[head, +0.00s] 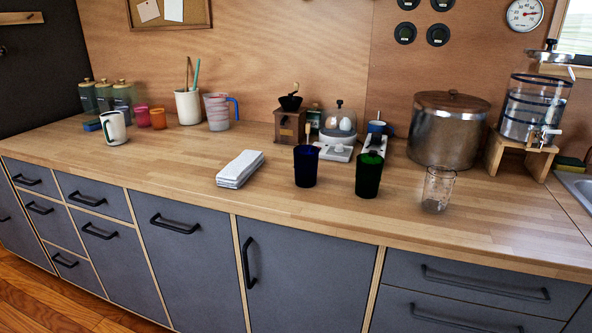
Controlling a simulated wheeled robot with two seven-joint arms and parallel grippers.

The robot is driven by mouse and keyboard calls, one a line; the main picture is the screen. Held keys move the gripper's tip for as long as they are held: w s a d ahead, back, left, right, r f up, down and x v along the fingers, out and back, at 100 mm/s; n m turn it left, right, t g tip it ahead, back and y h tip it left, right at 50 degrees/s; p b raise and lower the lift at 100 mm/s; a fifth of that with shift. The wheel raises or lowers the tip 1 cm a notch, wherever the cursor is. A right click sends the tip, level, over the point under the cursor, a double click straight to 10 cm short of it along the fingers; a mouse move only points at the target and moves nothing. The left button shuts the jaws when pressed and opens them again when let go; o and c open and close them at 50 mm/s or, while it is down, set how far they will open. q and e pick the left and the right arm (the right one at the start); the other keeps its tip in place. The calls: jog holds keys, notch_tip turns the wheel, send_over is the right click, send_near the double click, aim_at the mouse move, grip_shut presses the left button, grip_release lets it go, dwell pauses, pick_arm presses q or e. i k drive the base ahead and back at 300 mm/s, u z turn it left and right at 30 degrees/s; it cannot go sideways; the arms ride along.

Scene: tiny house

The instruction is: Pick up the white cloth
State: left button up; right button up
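The white cloth (240,169) lies folded in a flat stack on the wooden counter, left of the blue cup, a little back from the counter's front edge. Its top and front sides are in plain sight and nothing covers it. Neither of my grippers shows in the head view, so nothing is seen touching the cloth.
A dark blue cup (306,166), a green cup (369,175) and a clear glass (437,189) stand right of the cloth. A white mug (115,128) stands far left. The counter (170,165) is bare left of the cloth. Drawers with handles (175,224) are below.

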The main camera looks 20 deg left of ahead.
aim_at(236, 173)
jog(key=k, duration=0.5)
jog(key=u, duration=1.65)
jog(key=i, duration=1.3)
jog(key=z, duration=0.35)
